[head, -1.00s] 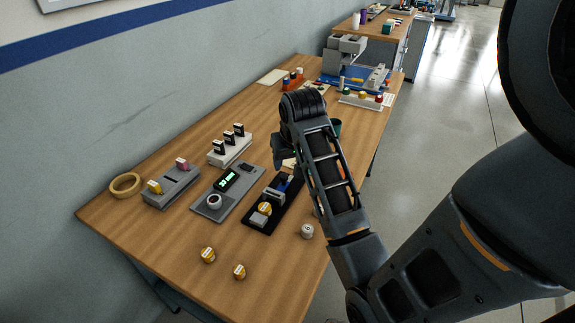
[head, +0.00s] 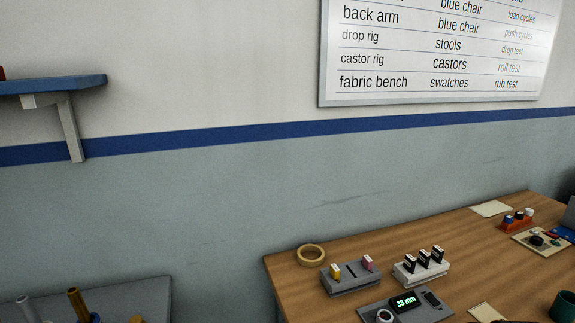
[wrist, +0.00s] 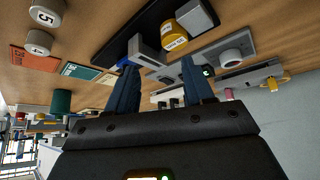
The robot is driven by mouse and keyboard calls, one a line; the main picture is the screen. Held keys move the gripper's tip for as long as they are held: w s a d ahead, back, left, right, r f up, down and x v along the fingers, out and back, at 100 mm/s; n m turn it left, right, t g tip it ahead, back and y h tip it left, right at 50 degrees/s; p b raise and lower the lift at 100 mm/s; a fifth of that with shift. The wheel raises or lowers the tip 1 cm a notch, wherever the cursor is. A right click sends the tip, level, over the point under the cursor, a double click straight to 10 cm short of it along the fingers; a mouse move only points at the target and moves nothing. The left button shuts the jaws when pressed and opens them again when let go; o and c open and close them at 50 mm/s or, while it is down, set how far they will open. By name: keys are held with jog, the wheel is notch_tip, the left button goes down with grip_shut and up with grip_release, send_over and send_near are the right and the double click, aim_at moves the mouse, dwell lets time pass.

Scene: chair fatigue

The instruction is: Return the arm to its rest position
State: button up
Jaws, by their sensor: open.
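My gripper (wrist: 158,85) shows in the wrist view with its two dark blue fingers apart and nothing between them. The wrist picture is turned over, with the wooden table (wrist: 100,75) across its top. A black fixture with a grey block (wrist: 145,52) and a yellow-banded round piece (wrist: 175,36) lies beyond the fingertips; I cannot tell the exact gap. In the head view my arm and gripper are out of the picture. The head view shows the left end of the wooden table (head: 330,265).
The table holds a tape ring (head: 311,255), a grey holder (head: 350,279), a white stamp rack (head: 421,270) and a gauge with a green display (head: 405,302). A blue wall shelf (head: 52,84) is at left. A green cup (wrist: 61,102) shows in the wrist view.

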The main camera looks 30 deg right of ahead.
jog(key=a+n+t, duration=0.1)
jog(key=a, duration=0.2)
jog(key=s+a+f+n, duration=0.1)
jog(key=a, duration=0.2)
jog(key=a+f+t, duration=0.1)
jog(key=a, duration=0.2)
jog(key=shift+s+a+n+t, duration=0.15)
jog(key=shift+a+n+t, duration=0.15)
jog(key=shift+a+n, duration=0.1)
jog(key=s+a+t, duration=0.1)
jog(key=a, duration=0.1)
jog(key=s+a+r+n+t, duration=0.1)
jog(key=a, duration=0.2)
jog(key=s+a+n, duration=0.1)
jog(key=a, duration=0.2)
jog(key=shift+s+r+t+y, duration=0.2)
jog(key=shift+r+t+y, duration=0.2)
jog(key=s+a+r+n+t+y, duration=0.4)
jog(key=s+a+r+t, duration=0.1)
jog(key=s+a+r, duration=0.5)
notch_tip(320, 180, up, 2)
jog(key=shift+s+a+r+b, duration=0.1)
jog(key=shift+s+a+b, duration=0.1)
jog(key=shift+s+b, duration=0.15)
